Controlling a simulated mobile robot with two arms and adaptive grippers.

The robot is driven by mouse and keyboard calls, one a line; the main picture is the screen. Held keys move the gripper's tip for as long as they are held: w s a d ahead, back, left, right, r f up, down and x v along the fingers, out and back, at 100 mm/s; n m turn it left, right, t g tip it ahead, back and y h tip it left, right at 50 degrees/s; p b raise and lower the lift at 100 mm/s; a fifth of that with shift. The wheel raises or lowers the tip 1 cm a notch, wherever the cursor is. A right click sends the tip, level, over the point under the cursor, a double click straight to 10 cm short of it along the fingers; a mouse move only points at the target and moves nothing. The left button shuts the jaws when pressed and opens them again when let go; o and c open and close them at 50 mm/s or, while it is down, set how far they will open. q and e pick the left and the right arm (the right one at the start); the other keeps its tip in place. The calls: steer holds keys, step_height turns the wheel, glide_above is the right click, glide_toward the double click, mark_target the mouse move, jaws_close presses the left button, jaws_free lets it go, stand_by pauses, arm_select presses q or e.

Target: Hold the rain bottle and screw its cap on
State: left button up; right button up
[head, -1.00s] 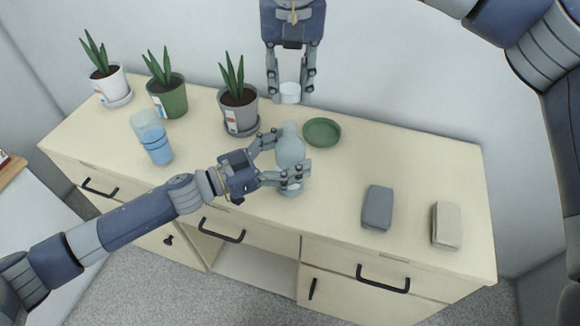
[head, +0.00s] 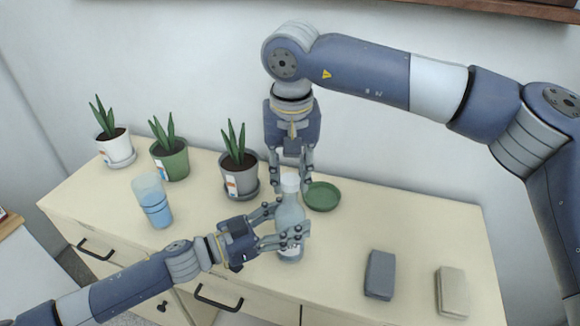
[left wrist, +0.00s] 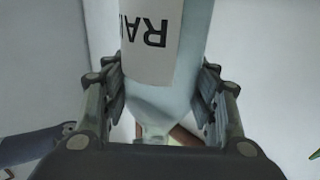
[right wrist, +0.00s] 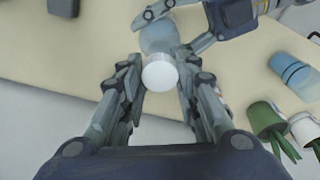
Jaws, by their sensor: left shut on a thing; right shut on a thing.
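The rain bottle (head: 289,215) is pale blue and translucent and stands upright above the cabinet top. In the left wrist view its white label (left wrist: 152,45) shows part of the word RAIN. My left gripper (head: 290,234) is shut around the bottle's body from the left. The white cap (head: 290,182) is at the top of the bottle, between the fingers of my right gripper (head: 290,186), which points down from above. In the right wrist view the cap (right wrist: 160,73) lies over the bottle's top. I cannot tell whether it is threaded on.
Three potted plants (head: 239,178) and a blue-banded glass (head: 154,204) stand to the left. An empty green saucer (head: 322,196) is just right of the bottle. A grey block (head: 380,274) and a beige block (head: 452,290) lie at the right. The surface between is clear.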

stand_by(0.4)
steer(key=shift+f, duration=0.85)
steer(key=shift+f, duration=0.6)
